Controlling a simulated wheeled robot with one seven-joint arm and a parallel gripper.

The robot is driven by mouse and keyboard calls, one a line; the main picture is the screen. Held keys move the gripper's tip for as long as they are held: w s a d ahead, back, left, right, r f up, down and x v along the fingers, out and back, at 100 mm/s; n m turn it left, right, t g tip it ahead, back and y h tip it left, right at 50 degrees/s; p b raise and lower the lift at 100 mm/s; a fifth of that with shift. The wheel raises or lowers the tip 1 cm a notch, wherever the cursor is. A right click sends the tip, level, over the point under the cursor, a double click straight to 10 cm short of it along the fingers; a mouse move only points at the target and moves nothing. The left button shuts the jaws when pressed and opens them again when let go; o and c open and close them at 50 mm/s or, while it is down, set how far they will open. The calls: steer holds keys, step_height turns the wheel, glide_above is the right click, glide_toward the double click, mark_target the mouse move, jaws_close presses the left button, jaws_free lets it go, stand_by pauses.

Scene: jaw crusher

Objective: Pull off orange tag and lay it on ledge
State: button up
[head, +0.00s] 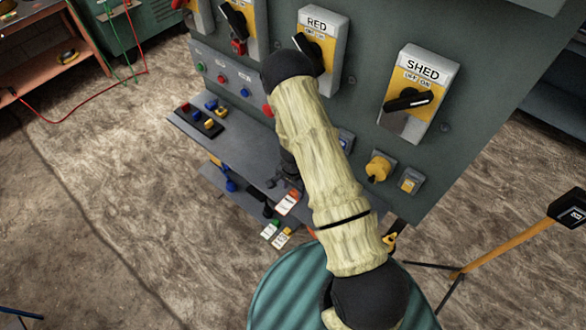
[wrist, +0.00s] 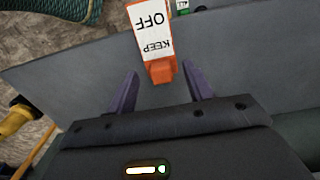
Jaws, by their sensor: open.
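The orange tag (wrist: 154,44) has a white face reading KEEP OFF, upside down in the wrist view. Its orange end points toward my gripper (wrist: 160,72) and lies between the open fingertips, with a visible gap on both sides. In the head view the orange tag (head: 288,203) shows beside my gripper, low at the panel front. My gripper there is mostly hidden behind my arm. The grey ledge (head: 237,150) runs along the panel below the buttons. How the tag is attached is not clear.
A green tag (head: 270,229) and a yellow tag (head: 282,238) are close by the orange one. Padlocks (head: 209,123) sit on a dark mat at the ledge's left end. Bare ledge lies between. Rotary switches, including SHED (head: 418,94), jut from the panel.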

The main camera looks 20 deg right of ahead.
step_height(320, 180, up, 15)
stand_by(0.4)
stand_by(0.4)
steer(key=shift+r, duration=0.15)
step_height(320, 180, up, 11)
steer(key=n+t, duration=0.1)
steer(key=n, duration=0.4)
glide_above(293, 197)
steer(key=s, duration=0.7)
steer(key=s+r+n+t, duration=0.1)
steer(key=s+r+n, duration=0.4)
steer(key=s+r, duration=0.1)
steer(key=shift+s+d+r+n+t, duration=0.3)
steer(key=shift+s+d+r+n, duration=0.1)
steer(key=shift+r, duration=0.15)
